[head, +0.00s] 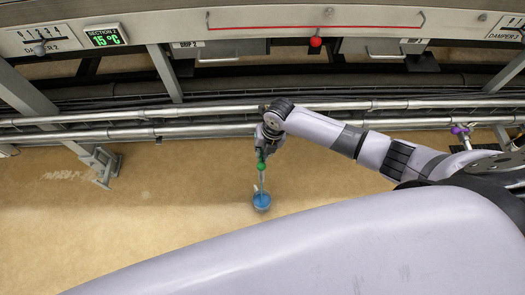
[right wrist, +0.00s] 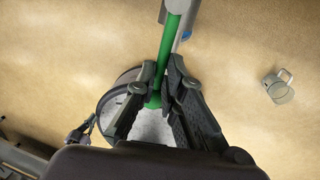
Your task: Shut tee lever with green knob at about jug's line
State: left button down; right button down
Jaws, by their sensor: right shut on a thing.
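My right gripper (head: 267,145) is low in front of the pipes in the head view. A green knob (head: 261,166) shows just below it, with a thin pale rod running down from it. In the right wrist view the fingers of my right gripper (right wrist: 157,92) are closed on a green handle-like part (right wrist: 170,45), which extends up from between the fingertips. The left gripper is out of view.
Metal pipes (head: 80,136) run along the machine behind my right gripper. A red knob (head: 316,42) and a purple knob (head: 459,130) are farther right. A metal foot (head: 103,165) stands at left. A round grey part (right wrist: 118,95) lies behind the fingers. Tan floor is open around the jug.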

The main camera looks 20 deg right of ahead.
jog(key=shift+a, duration=0.1)
dwell(0.5)
jog(key=shift+w+a+r+m+p, duration=0.1)
jog(key=shift+a+m+p, duration=0.3)
jog(key=shift+m+p, duration=0.35)
jog(key=w+a+m+h+p, duration=0.1)
jog(key=w+m, duration=0.3)
jog(key=m, duration=0.4)
jog(key=w+a+m+t+h+p, duration=0.1)
jog(key=w+a+m+p, duration=0.1)
jog(key=m, duration=0.6)
jog(key=shift+w+a+t+h, duration=0.3)
jog(key=shift+w+a+h, duration=0.1)
jog(key=shift+w+a, duration=0.45)
jog(key=shift+w+d+m, duration=0.15)
jog(key=shift+m, duration=0.2)
jog(key=c, duration=1.7)
grip_release()
